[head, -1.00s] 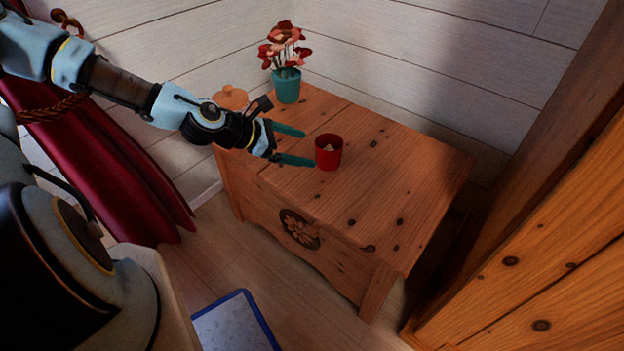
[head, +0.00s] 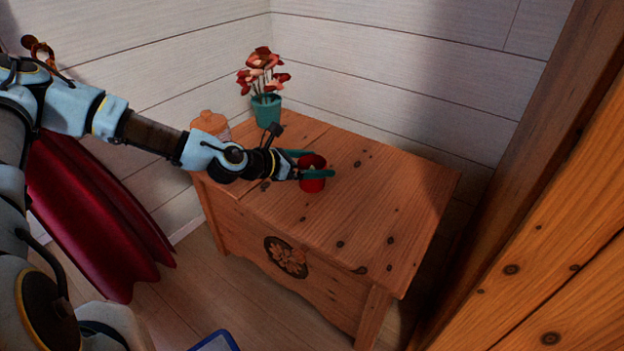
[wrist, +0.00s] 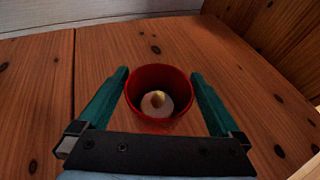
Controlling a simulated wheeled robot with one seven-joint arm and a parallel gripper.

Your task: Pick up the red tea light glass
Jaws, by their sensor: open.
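The red tea light glass (head: 312,186) stands upright on the wooden chest (head: 390,207). In the wrist view the glass (wrist: 158,75) shows a pale candle inside it. My gripper (head: 318,164) is open, with one teal finger on each side of the glass. In the wrist view the gripper (wrist: 160,90) has small gaps visible between its fingers and the glass. In the head view the near finger covers part of the glass.
A teal pot with red flowers (head: 267,110) stands at the chest's back left corner. An orange lidded jar (head: 210,124) is beside it, behind my arm. White plank walls rise behind. A wooden post (head: 510,150) stands to the right. The chest's right half is clear.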

